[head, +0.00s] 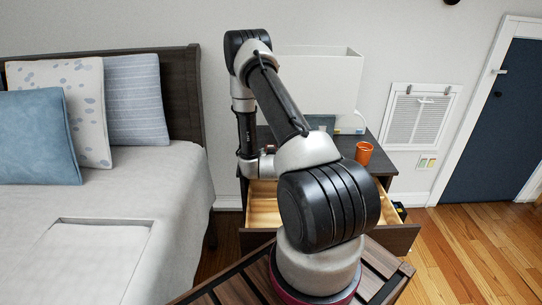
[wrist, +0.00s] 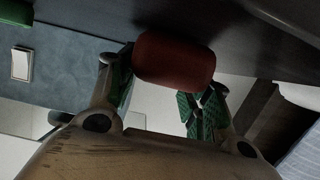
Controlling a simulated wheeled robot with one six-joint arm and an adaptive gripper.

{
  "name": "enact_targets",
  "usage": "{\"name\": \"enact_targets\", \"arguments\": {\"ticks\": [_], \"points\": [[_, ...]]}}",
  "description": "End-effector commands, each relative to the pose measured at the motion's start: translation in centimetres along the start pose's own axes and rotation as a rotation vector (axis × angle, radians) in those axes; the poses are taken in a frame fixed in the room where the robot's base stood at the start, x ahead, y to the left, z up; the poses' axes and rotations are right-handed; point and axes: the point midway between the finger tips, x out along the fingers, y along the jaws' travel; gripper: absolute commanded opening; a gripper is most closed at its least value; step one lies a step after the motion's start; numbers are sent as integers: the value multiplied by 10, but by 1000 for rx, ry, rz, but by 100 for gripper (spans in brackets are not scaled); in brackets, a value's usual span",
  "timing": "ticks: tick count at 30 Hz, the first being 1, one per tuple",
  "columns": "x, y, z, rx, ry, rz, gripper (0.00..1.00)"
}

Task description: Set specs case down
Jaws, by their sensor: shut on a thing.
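The specs case, a rounded dull-red thing (wrist: 175,58), sits between the fingertips of my gripper (wrist: 164,78) in the wrist view. My gripper is shut on it, with one finger on each side. A dark surface (wrist: 245,45) lies right behind the case; I cannot tell whether the case touches it. In the head view my arm reaches over the dark nightstand (head: 386,166), and its own links hide most of the gripper and the case.
The nightstand's drawer (head: 263,212) is open. An orange cup (head: 364,152) stands on the top's right part, and a white lampshade-like box (head: 330,80) is at the back. A bed (head: 180,200) is to the left. Wooden floor (head: 465,240) is clear at right.

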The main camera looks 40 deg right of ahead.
Motion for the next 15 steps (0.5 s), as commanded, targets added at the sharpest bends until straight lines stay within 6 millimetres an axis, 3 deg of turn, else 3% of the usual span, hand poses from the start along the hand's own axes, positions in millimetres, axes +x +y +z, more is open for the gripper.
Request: {"name": "enact_targets", "arguments": {"ticks": [5, 6, 8, 15], "points": [[1, 0, 3, 0, 0, 0, 21], [1, 0, 2, 0, 0, 0, 57], [1, 0, 2, 0, 0, 0, 68], [1, 0, 2, 0, 0, 0, 71]]}}
